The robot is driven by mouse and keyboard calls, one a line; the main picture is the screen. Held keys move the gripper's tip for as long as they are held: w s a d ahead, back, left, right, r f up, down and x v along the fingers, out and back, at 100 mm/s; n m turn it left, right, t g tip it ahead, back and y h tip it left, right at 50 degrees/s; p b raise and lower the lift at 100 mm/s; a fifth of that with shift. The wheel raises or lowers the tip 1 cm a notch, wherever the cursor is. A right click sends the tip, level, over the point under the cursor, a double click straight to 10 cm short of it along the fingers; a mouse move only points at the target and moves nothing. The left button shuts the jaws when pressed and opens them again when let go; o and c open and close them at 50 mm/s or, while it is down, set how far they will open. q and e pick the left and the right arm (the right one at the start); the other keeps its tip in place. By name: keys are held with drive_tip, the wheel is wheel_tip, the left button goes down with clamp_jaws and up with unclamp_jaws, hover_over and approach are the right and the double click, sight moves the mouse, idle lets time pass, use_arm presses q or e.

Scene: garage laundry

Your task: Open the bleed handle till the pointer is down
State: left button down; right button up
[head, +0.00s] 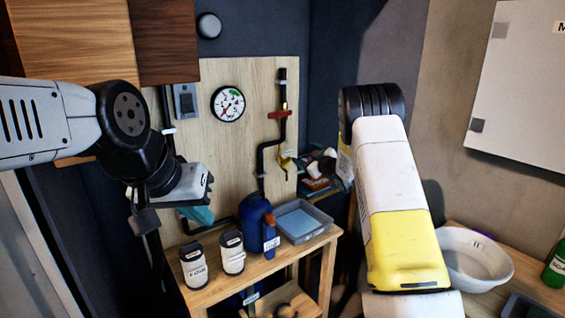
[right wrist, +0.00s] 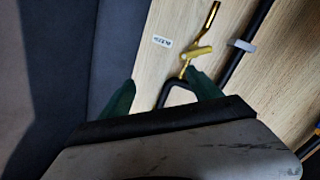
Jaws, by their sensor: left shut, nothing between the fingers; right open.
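The yellow bleed handle (head: 286,163) is on the pipe at the lower right of the wooden board. It also shows in the right wrist view (right wrist: 197,52), with a brass spout above it. The round white gauge (head: 228,104) hangs on the board's upper middle; it has a green mark, but its pointer is too small to read surely. My right gripper (right wrist: 163,92) is open, its two green fingers apart, with the handle just beyond and between the tips. I cannot tell whether they touch. My left gripper (head: 197,214) is shut and empty, before the board's left side.
A red handle (head: 280,114) sits higher on the same black pipe. Below stands a wooden bench with a blue jug (head: 256,220), a grey tray (head: 318,232) and two pale jars (head: 193,266). A white basin (head: 482,262) is at the right.

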sight(284, 162)
drive_tip(key=a+f+n+y, duration=0.1)
drive_tip(key=a+f+y, duration=0.1)
drive_tip(key=f, duration=0.1)
drive_tip(key=a+f+n, duration=0.1)
drive_tip(key=a+f, duration=0.1)
drive_tip(key=shift+s+n+g+y, duration=0.1)
drive_tip(key=shift+n+g+y, duration=0.2)
drive_tip(key=shift+g+y, duration=0.1)
drive_tip(key=shift+a+f, duration=0.2)
drive_tip(key=x, duration=0.7)
drive_tip(key=shift+w+a, duration=0.15)
drive_tip(key=shift+w, duration=0.1)
drive_tip(key=c, duration=1.4)
drive_tip(key=shift+n, duration=0.8)
drive_tip(key=o, duration=1.4)
